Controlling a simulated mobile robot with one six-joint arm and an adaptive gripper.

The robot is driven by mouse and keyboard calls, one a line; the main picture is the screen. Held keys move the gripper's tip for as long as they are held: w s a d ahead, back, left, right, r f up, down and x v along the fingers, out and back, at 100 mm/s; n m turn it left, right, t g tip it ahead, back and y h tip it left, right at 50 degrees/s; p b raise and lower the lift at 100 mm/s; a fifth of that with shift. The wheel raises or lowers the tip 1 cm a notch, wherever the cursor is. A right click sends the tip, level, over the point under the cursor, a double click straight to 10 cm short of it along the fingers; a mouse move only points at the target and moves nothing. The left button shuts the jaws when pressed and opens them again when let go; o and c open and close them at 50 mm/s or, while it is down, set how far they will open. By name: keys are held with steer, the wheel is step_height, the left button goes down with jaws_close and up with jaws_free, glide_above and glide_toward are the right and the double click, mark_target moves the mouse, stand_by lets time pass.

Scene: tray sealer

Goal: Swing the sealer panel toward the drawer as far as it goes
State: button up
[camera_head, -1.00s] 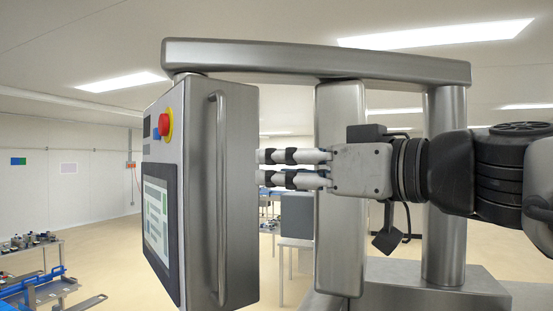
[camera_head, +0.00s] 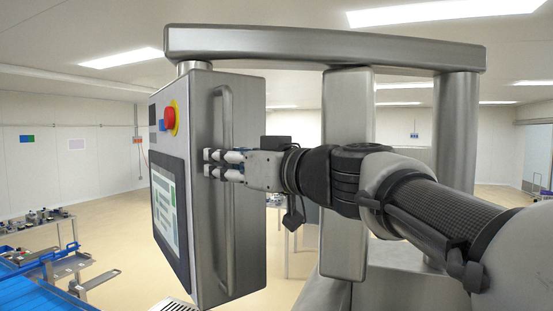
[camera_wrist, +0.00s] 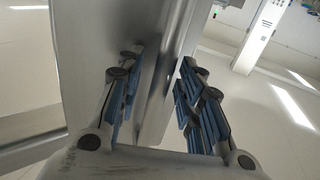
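The sealer panel (camera_head: 245,190) is a grey metal box with a touchscreen (camera_head: 168,215), a red button (camera_head: 170,117) and a vertical bar handle (camera_head: 226,245). It hangs from the left end of an overhead metal arm (camera_head: 300,45). My gripper (camera_head: 208,163) reaches in from the right, its fingertips overlapping the handle at upper-middle height in the head view. In the wrist view the fingers (camera_wrist: 160,95) stand apart, with grey metal of the panel (camera_wrist: 100,40) beyond and between them. I cannot tell whether they touch it. No drawer is clearly identifiable.
A thick metal post (camera_head: 345,180) and a second post (camera_head: 457,130) stand right of the panel, close to my arm. A blue conveyor-like surface (camera_head: 40,293) and a cluttered bench (camera_head: 35,225) are at lower left. Open floor lies between bench and panel.

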steer(key=shift+c, duration=0.4)
jaws_close()
stand_by(0.4)
